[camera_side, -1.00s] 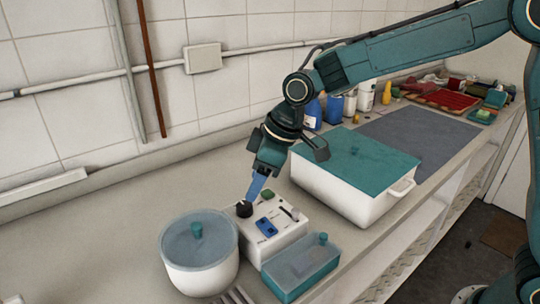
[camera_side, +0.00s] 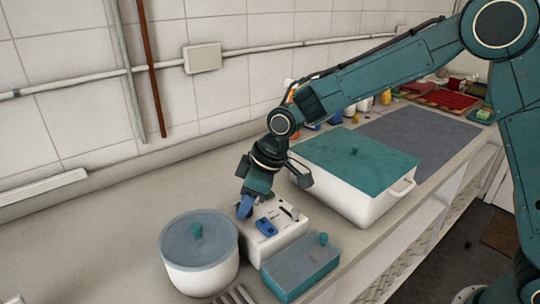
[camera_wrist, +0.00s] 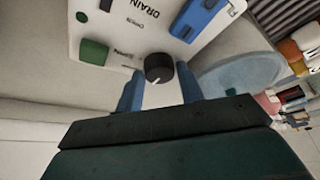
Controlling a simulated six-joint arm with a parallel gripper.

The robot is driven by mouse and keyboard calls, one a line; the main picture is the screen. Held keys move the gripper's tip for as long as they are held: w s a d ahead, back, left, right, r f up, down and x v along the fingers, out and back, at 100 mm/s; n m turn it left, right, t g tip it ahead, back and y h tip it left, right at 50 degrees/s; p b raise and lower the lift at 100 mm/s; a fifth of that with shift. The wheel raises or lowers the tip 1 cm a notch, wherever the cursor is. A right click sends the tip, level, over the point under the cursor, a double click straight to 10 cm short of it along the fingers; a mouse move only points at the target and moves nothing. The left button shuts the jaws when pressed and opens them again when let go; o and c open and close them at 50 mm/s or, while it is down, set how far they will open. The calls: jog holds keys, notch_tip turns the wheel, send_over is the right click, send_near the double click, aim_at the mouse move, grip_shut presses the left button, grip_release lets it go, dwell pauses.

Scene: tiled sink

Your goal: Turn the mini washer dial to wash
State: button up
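The mini washer (camera_side: 286,238) is a white box with a blue switch (camera_side: 266,227) on top, standing on the counter in the side view. In the wrist view its white panel (camera_wrist: 118,45) shows the word DRAIN, a green button (camera_wrist: 94,52) and a round black dial (camera_wrist: 159,67). A light mark on the dial points toward the bottom of the picture; the small labels are too blurred to read. My gripper (camera_wrist: 159,70) is open, with one blue finger on each side of the dial; contact cannot be told. In the side view my gripper (camera_side: 245,208) hides the dial.
A round white pot with a grey lid (camera_side: 198,240) stands close on the left. A lidded teal box (camera_side: 300,268) sits in front of the washer. A large white container with a teal lid (camera_side: 355,160) stands behind right. Bare counter (camera_side: 110,240) lies at left.

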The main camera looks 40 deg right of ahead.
jog(key=c, duration=0.5)
jog(key=shift+m, duration=0.4)
jog(key=m+t+h, duration=0.1)
jog(key=m, duration=0.2)
jog(key=shift+s+a, duration=0.1)
jog(key=shift+a, duration=0.05)
jog(key=shift+m+h, duration=0.9)
jog(key=shift+m, duration=1.1)
jog(key=o, duration=1)
jog(key=shift+r, duration=0.1)
